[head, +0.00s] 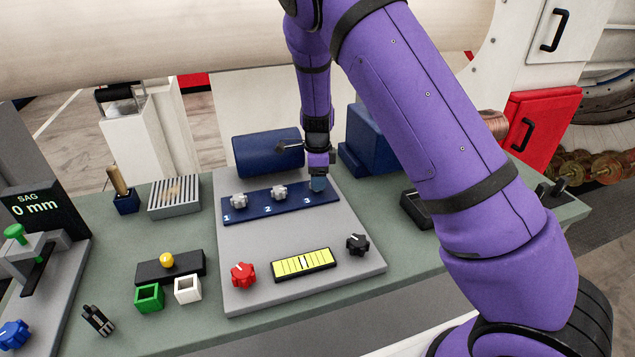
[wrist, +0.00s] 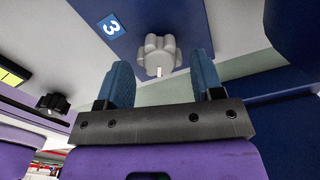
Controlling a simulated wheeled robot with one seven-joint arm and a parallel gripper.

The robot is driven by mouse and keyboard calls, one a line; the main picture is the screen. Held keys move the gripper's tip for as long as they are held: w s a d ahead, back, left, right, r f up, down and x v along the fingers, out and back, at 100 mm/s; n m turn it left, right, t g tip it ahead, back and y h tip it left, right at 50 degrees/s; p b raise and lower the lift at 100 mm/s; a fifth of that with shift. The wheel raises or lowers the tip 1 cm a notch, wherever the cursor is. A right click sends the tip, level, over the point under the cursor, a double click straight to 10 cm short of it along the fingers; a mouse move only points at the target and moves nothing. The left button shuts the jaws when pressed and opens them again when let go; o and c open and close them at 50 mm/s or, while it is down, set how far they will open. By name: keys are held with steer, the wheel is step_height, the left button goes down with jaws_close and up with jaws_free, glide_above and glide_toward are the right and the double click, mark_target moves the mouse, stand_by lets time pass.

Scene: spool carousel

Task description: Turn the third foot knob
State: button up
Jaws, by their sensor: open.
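The third foot knob (wrist: 158,48) is grey and lobed with a white mark. It sits on the blue strip (wrist: 120,28) beside the printed number 3. In the wrist view my gripper (wrist: 161,64) is open, with one blue finger to each side of the knob's near edge. I cannot tell whether either finger touches it. In the head view my gripper (head: 318,184) is at the right end of the blue strip (head: 252,209) and hides the third knob. The first knob (head: 239,200) and second knob (head: 279,192) stand to its left.
A blue cylinder (head: 268,153) and a blue box (head: 369,140) stand behind the strip. A red knob (head: 243,275), a yellow gauge (head: 303,264) and a black knob (head: 357,243) are in front. A dark tray (head: 416,208) lies right, partly behind my arm.

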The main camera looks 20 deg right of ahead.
steer(key=shift+f, duration=1.1)
steer(key=c, duration=0.9)
